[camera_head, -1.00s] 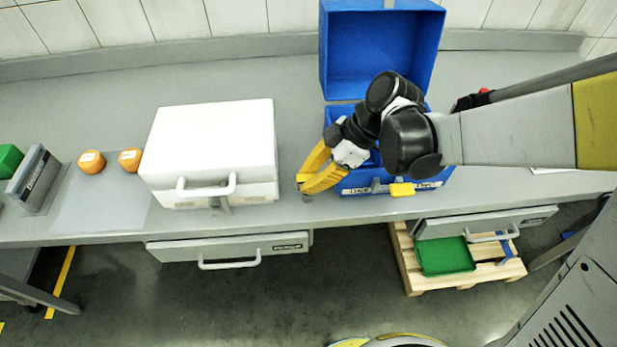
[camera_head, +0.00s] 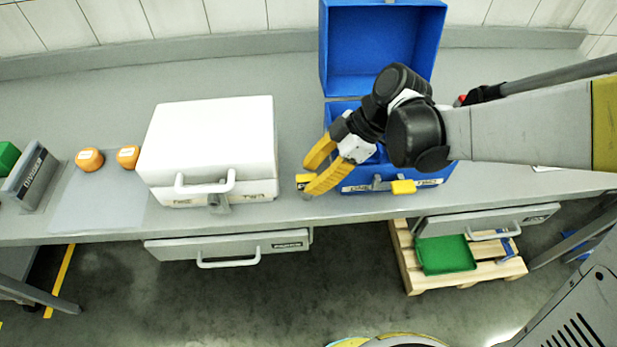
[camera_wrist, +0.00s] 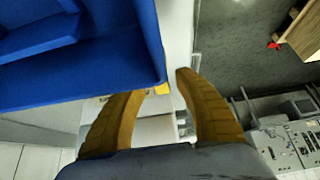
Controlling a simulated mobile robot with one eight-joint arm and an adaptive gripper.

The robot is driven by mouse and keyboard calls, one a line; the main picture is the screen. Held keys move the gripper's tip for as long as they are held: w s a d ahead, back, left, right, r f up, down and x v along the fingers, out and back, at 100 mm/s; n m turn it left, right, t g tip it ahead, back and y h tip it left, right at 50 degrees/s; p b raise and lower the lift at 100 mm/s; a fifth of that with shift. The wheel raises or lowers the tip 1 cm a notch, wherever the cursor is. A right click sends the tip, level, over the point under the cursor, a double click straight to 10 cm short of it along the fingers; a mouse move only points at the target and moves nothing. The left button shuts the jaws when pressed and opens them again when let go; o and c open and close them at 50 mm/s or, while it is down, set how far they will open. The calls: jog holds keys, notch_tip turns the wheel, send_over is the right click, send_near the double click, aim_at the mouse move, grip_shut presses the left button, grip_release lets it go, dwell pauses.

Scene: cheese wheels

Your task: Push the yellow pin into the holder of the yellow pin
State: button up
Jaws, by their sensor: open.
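The blue box's lid (camera_head: 378,50) stands open. A closed white case (camera_head: 207,145) is left of my gripper. A green tray (camera_head: 446,255) rests on a pallet below. Bare counter lies between case and box.

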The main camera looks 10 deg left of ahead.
jog(key=v, duration=1)
jog(key=shift+d, duration=0.1)
jog(key=shift+r, duration=0.1)
